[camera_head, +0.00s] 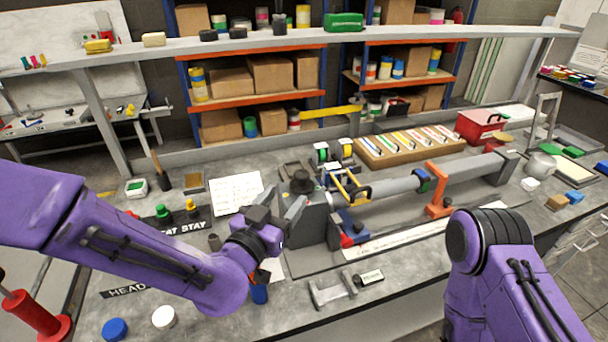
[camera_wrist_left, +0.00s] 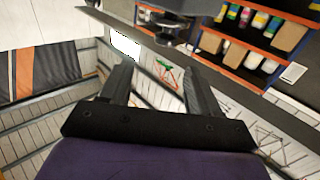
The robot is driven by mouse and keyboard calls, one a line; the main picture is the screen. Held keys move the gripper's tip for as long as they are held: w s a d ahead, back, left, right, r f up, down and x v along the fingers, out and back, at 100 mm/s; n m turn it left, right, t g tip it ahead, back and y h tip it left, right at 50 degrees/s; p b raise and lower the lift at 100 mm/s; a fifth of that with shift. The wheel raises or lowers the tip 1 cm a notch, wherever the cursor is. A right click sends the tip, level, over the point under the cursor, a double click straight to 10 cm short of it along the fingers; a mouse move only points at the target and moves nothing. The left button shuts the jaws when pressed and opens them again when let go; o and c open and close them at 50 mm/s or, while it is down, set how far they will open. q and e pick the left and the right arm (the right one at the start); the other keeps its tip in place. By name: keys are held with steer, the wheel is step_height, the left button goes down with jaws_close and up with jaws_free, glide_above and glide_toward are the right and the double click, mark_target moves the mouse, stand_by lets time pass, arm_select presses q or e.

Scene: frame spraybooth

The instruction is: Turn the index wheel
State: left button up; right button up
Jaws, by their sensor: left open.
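A dark round wheel (camera_head: 302,183), which looks like the index wheel, sits on top of the grey headstock block (camera_head: 305,222) of the bench machine. It also appears as a dark disc on a bracket (camera_wrist_left: 160,32) at the top of the left wrist view. My left gripper (camera_head: 284,199) is open and empty, its fingers pointing up just left of the wheel and apart from it as far as I can tell. In the left wrist view the two fingers (camera_wrist_left: 157,76) are spread, with the wheel beyond their tips. My right gripper is out of view; only its arm shows.
A long grey tube (camera_head: 400,183) runs right from the headstock through an orange stand (camera_head: 437,200). A wooden tray (camera_head: 410,146) of coloured strips lies behind it. Green and yellow buttons (camera_head: 164,213) stand left. A metal handle piece (camera_head: 333,288) lies in front.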

mark_target(305, 171)
arm_select(q)
steer(key=p+x, duration=0.1)
steer(key=x, duration=0.3)
steer(key=p+x, duration=0.1)
steer(key=x, duration=0.3)
steer(key=p+x, duration=0.2)
steer(key=x, duration=0.2)
steer(key=shift+w+a+f, duration=0.1)
steer(key=shift+a+f, duration=0.1)
steer(key=shift+a, duration=0.15)
steer(key=shift+w+d+f, duration=0.1)
steer(key=shift+w, duration=0.15)
steer(key=c, duration=0.9)
steer(key=shift+c, duration=0.2)
